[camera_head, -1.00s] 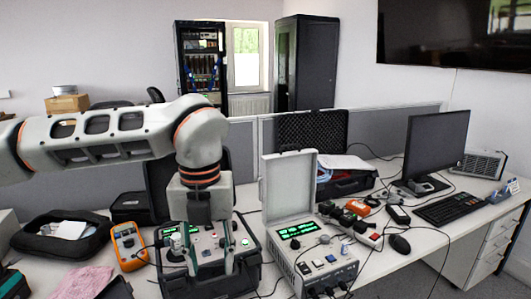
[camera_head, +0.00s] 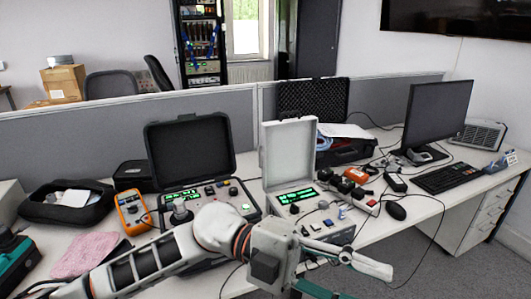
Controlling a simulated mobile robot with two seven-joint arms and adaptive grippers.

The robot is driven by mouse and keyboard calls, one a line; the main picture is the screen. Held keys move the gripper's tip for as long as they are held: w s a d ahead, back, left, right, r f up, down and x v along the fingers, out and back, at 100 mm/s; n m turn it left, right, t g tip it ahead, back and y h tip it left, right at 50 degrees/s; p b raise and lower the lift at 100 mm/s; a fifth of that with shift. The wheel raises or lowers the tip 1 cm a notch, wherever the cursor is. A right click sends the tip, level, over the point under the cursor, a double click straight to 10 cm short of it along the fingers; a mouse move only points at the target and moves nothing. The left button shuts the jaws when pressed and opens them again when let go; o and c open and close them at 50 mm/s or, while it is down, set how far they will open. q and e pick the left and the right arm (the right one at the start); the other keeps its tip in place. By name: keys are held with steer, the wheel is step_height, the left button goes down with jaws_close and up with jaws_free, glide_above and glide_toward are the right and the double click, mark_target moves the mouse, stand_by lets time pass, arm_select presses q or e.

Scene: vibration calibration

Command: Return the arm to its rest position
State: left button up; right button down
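My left arm (camera_head: 155,262) comes in low from the left and crosses in front of the desk equipment. My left gripper (camera_head: 368,284) points to the right near the bottom of the view, with its two fingers spread apart and nothing between them. It is in front of the light-grey instrument (camera_head: 326,228) with the raised lid. The black-cased instrument (camera_head: 232,190) with a green display stands open behind my arm, which hides its lower front. My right gripper is not in view.
An orange multimeter (camera_head: 133,211), a pink cloth (camera_head: 88,253) and a black pouch (camera_head: 67,203) lie at the left. A monitor (camera_head: 436,116), keyboard (camera_head: 447,178) and mouse (camera_head: 396,211) are at the right. Cables cross the desk. Floor shows at lower right.

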arm_select(q)
steer(key=w+a+r+n+t+h, duration=0.1)
steer(key=w+a+n+t+h, duration=0.2)
steer(key=w+n+t+h, duration=0.65)
steer(key=w+a+f+n+t+y, duration=0.4)
steer(key=a+f+n+t+y, duration=0.1)
steer(key=f+n+t, duration=0.25)
steer(key=w+a+f+n+t+y, duration=0.4)
steer(key=a+f+n+t+y, duration=0.2)
steer(key=n+t, duration=0.25)
steer(key=s+a+f+n+g+y, duration=0.1)
steer(key=s+a+f+n+y, duration=0.2)
steer(key=f, duration=0.4)
steer(key=a+f+n+y, duration=0.1)
steer(key=a+f+y, duration=0.25)
steer(key=f, duration=0.25)
steer(key=s+a+f+n+g+y, duration=0.1)
steer(key=s+a+f+n+y, duration=0.15)
steer(key=a+f, duration=0.35)
steer(key=s+a+f+n+g+y, duration=0.1)
steer(key=s+a+f+g, duration=0.1)
steer(key=s+f, duration=0.4)
steer(key=s+a+f+g+y, duration=0.2)
steer(key=s+a+f, duration=0.3)
steer(key=f, duration=0.3)
steer(key=shift+s+f+n, duration=0.15)
steer(key=shift+s+n, duration=0.25)
